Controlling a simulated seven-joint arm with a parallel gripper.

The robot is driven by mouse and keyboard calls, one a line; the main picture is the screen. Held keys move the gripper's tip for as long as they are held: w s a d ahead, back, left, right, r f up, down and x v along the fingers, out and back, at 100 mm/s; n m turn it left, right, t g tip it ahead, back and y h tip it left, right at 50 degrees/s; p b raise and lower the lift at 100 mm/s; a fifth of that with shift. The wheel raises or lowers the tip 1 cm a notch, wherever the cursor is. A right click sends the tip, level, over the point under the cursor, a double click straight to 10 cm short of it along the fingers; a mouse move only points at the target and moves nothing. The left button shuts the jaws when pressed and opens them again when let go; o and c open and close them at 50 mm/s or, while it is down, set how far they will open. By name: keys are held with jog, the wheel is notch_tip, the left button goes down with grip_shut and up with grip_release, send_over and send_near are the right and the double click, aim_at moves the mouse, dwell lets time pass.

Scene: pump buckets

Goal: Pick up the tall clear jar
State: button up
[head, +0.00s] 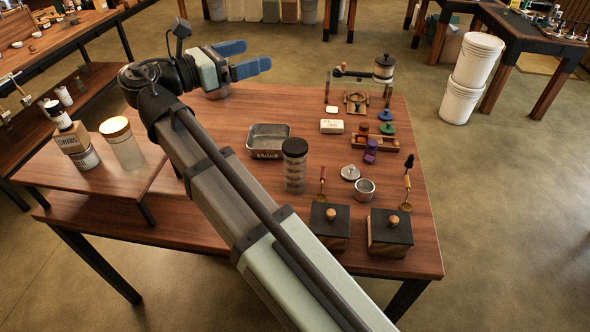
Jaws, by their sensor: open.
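A tall clear jar (127,152) with a tan lid stands upright on the low raised shelf (60,185) at the table's left. A clear ribbed container (295,176) with a black lid also stands upright, near the table's middle beside my arm. My gripper (257,57) has blue fingers, spread apart with nothing between them. It is over the table's far edge, pointing right, well beyond and to the right of the tan-lidded jar and apart from both containers.
A metal tray (267,141) lies between the two containers. Two black-topped boxes (391,229) stand at the near right. Bare wood shows at the shelf's front.

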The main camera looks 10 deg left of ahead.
send_near(285, 159)
jog(key=d, duration=0.1)
jog(key=x, duration=0.9)
jog(key=shift+w+a+r, duration=0.1)
jog(key=shift+w, duration=0.15)
jog(key=x, duration=0.5)
jog(key=shift+f, duration=0.4)
jog(key=shift+c, duration=0.4)
jog(key=c, duration=1.5)
jog(key=shift+c, duration=0.4)
jog(key=shift+r, duration=0.1)
